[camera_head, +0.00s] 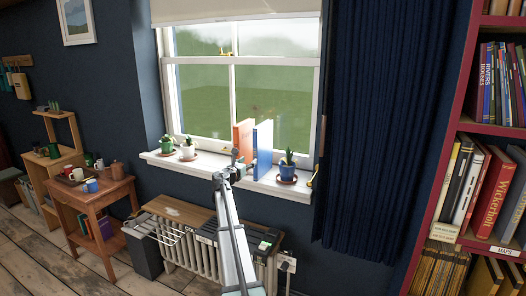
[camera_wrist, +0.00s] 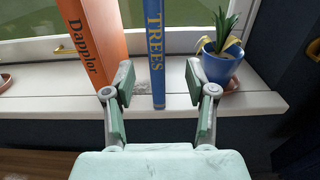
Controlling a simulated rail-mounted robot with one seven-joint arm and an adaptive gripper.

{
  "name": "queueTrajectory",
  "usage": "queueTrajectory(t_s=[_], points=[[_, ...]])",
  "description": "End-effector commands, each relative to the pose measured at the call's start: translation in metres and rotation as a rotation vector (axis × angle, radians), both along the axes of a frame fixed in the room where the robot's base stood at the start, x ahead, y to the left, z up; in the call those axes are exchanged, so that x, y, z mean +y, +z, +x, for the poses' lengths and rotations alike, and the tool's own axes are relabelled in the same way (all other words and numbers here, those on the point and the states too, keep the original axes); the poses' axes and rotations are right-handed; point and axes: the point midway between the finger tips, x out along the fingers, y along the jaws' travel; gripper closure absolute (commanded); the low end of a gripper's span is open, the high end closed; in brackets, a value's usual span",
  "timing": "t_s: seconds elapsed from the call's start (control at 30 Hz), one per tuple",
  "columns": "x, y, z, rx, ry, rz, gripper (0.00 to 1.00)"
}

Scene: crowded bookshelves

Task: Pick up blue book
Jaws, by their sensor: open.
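The blue book (camera_head: 262,149) stands upright on the white window sill, beside an orange book. In the wrist view the blue book (camera_wrist: 156,55) shows its spine with "TREES" in yellow letters. My gripper (camera_wrist: 158,100) is open, with one finger on each side of the lower part of the blue spine in the picture. Clear gaps show between the spine and both fingers. In the head view my gripper (camera_head: 237,170) is at the sill in front of the books; its fingertips are too small to make out there.
The orange book (camera_wrist: 93,45) marked "Dapplor" stands just left of the blue book. A blue pot with a plant (camera_wrist: 220,62) stands close on the right. Two potted plants (camera_head: 178,148) sit farther left on the sill (camera_head: 215,168). A radiator (camera_head: 190,240) is below, and a dark curtain (camera_head: 385,120) hangs right.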

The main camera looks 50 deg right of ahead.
Motion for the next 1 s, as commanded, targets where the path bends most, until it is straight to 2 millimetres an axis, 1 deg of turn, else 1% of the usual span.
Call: queueTrajectory(t_s=[0.03, 0.1, 0.3, 0.4, 0.5, 0.67, 0.77, 1.0], points=[[-0.013, 0.002, 0.004, 0.000, -0.002, 0.000, 0.44], [-0.026, 0.002, 0.007, 0.000, -0.003, 0.001, 0.44], [-0.065, 0.001, 0.015, -0.001, -0.003, 0.002, 0.44], [-0.081, 0.001, 0.019, -0.001, -0.002, 0.002, 0.44], [-0.091, 0.000, 0.021, -0.002, -0.001, 0.002, 0.44], [-0.098, -0.001, 0.021, -0.003, -0.001, 0.003, 0.44], [-0.105, -0.001, 0.025, -0.003, -0.001, 0.003, 0.44], [-0.135, -0.005, 0.036, -0.003, -0.002, 0.003, 0.44]])
